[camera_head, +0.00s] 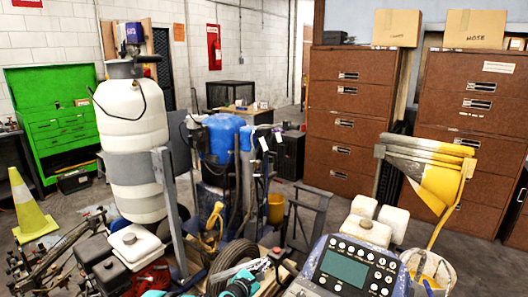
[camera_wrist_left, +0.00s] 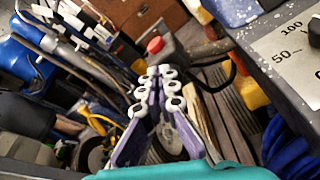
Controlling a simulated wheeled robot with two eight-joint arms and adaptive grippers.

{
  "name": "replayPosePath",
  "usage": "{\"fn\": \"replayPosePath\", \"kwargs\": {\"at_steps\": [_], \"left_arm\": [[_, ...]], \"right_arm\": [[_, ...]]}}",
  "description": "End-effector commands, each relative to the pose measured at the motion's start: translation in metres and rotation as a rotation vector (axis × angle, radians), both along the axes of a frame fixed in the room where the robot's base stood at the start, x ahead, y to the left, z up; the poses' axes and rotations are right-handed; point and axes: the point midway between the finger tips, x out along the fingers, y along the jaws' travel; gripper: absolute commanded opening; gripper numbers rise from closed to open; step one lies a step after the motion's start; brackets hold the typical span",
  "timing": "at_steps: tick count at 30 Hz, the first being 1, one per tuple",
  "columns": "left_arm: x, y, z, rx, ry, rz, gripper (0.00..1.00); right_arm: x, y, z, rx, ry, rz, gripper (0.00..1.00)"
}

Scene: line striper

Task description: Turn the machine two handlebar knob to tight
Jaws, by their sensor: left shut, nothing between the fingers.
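My left gripper (camera_head: 262,265) is low in the middle of the head view, at the end of my teal arm. In the left wrist view its white and purple fingers (camera_wrist_left: 160,75) are closed together with nothing between them. A red knob (camera_wrist_left: 155,45) on a dark block sits just beyond the fingertips in that view; the fingers look close to it, but I cannot tell whether they touch. I cannot tell which machine is number two. My right gripper is not in view.
A blue-grey control panel (camera_head: 350,265) with a screen and knobs stands right of the gripper. A black tire (camera_head: 232,262), hoses and a blue tank (camera_head: 222,135) crowd the left and back. A yellow hopper (camera_head: 437,185) stands at right. Open floor shows near the green cabinet (camera_head: 55,115).

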Motion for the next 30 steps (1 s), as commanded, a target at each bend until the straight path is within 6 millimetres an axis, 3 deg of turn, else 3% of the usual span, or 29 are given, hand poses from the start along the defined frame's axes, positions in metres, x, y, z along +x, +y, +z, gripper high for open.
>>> {"fn": "replayPosePath", "kwargs": {"at_steps": [9, 30], "left_arm": [[0.017, -0.013, -0.002, 0.001, 0.000, -0.001, 0.00], [0.018, -0.012, -0.005, 0.003, -0.001, 0.000, 0.00]], "right_arm": [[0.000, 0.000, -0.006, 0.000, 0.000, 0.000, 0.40], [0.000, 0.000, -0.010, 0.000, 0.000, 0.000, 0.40]]}}
